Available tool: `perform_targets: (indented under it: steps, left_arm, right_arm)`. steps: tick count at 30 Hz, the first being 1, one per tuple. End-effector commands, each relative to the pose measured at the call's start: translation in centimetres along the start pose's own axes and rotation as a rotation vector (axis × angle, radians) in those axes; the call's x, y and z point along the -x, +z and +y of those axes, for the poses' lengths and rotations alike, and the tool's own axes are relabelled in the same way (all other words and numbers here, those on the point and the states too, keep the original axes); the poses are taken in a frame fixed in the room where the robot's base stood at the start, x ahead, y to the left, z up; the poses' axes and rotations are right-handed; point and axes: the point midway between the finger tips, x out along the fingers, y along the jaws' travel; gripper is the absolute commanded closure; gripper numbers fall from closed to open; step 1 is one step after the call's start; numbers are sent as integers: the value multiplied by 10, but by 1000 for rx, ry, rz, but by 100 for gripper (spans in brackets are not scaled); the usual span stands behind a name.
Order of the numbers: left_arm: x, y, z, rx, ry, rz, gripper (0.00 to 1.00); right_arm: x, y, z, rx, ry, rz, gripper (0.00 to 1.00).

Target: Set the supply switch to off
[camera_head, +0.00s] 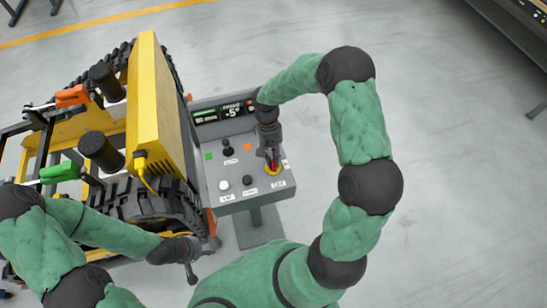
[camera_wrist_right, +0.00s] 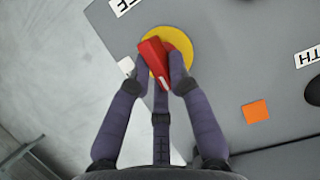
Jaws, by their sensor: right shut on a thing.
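The supply switch is a red handle (camera_wrist_right: 153,58) on a round yellow plate (camera_wrist_right: 185,40), set in the top of a grey control console (camera_head: 232,172). In the head view the yellow plate (camera_head: 273,169) is at the console's right side, with the red handle mostly hidden by my gripper. My right gripper (camera_head: 270,155) comes down from above; in the wrist view its fingers (camera_wrist_right: 160,74) are shut on the red handle, one on each side. The handle sits at a slant in that view. My left gripper (camera_head: 191,272) is low and left of the console, away from the switch; its finger gap is not clear.
The console also carries black knobs (camera_head: 227,150), a white knob (camera_head: 224,185), green and orange squares and a lit display (camera_head: 222,112). A yellow tracked carrier (camera_head: 155,105) stands close on its left. Open grey floor (camera_head: 450,150) lies to the right.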

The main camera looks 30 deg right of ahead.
Motion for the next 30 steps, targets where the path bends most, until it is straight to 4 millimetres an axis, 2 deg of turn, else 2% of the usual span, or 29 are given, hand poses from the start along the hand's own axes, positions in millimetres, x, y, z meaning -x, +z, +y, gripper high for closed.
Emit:
perform_targets:
  steps: [12, 13, 15, 16, 26, 30]
  left_arm:
    - [0, 0, 0, 0, 0, 0, 60]
    - [0, 0, 0, 0, 0, 0, 60]
    - [0, 0, 0, 0, 0, 0, 60]
    - [0, 0, 0, 0, 0, 0, 60]
    - [0, 0, 0, 0, 0, 0, 60]
    - [0, 0, 0, 0, 0, 0, 60]
  right_arm:
    - [0, -1, 0, 6, 3, 2, 100]
    - [0, -1, 0, 6, 3, 2, 77]
    - [0, -1, 0, 6, 2, 2, 58]
    - [0, -1, 0, 6, 2, 2, 56]
    - [1, 0, 0, 6, 3, 1, 56]
    - [12, -1, 0, 5, 2, 4, 56]
